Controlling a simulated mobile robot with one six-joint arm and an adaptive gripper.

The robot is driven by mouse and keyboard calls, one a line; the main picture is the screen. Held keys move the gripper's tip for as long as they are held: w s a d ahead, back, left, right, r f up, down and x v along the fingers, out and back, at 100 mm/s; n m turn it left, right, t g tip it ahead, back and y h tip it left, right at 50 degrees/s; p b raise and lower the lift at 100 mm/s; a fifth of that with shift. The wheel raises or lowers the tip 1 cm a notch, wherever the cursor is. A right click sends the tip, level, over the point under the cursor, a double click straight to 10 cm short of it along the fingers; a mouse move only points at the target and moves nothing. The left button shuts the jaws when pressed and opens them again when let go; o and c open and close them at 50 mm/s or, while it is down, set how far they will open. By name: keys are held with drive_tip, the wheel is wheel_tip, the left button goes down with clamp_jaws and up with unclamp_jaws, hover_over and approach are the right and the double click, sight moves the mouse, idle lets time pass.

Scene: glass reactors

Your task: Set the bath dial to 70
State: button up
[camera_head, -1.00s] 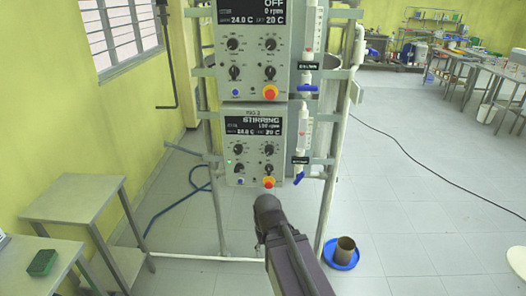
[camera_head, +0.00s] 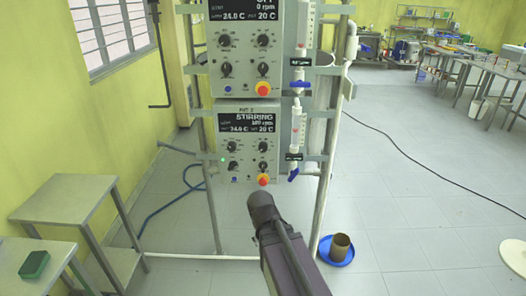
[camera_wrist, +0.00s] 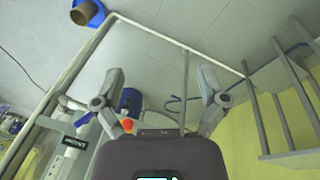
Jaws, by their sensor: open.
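The lower control panel (camera_head: 246,135) shows "STIRRING" on its display (camera_head: 246,120) and a lit green lamp. It has several black knobs, among them an upper left one (camera_head: 232,146), an upper right one (camera_head: 263,146) and a lower left one (camera_head: 234,166). Their labels are too small to read, so I cannot tell which is the bath dial. My dark arm end is below the panel in the head view, where the fingers do not show. In the wrist view my gripper (camera_wrist: 160,85) is open and empty, its fingers wide apart. An orange-red button (camera_wrist: 127,125) shows behind it.
An upper panel (camera_head: 246,50) is above on the same metal frame (camera_head: 209,205). Valves with blue handles (camera_head: 293,174) are on the panels' right. A brown container (camera_head: 341,245) stands in a blue dish (camera_head: 327,253). Steel tables (camera_head: 65,197) are at left. Floor at right is mostly clear.

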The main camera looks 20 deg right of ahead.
drive_tip(key=w+d+n+t+h+b, duration=0.25)
drive_tip(key=w+d+n, duration=0.2)
drive_tip(key=w, duration=0.25)
drive_tip(key=n+t+h+b, duration=0.2)
drive_tip(key=n+t+b, duration=0.3)
drive_tip(key=n+t, duration=1.35)
approach(263, 148)
drive_tip(key=s+a+r+n+g, duration=0.2)
drive_tip(key=s+r+n+g, duration=0.2)
drive_tip(key=n+g, duration=0.1)
drive_tip(key=shift+a+r+g, duration=0.15)
drive_tip(key=shift+a+g, duration=0.15)
drive_tip(key=shift+s, duration=0.1)
drive_tip(key=x, duration=1.3)
drive_tip(key=shift+w+d, duration=0.2)
drive_tip(key=shift+w, duration=0.2)
drive_tip(key=shift+r, duration=0.1)
drive_tip(key=c, duration=1.1)
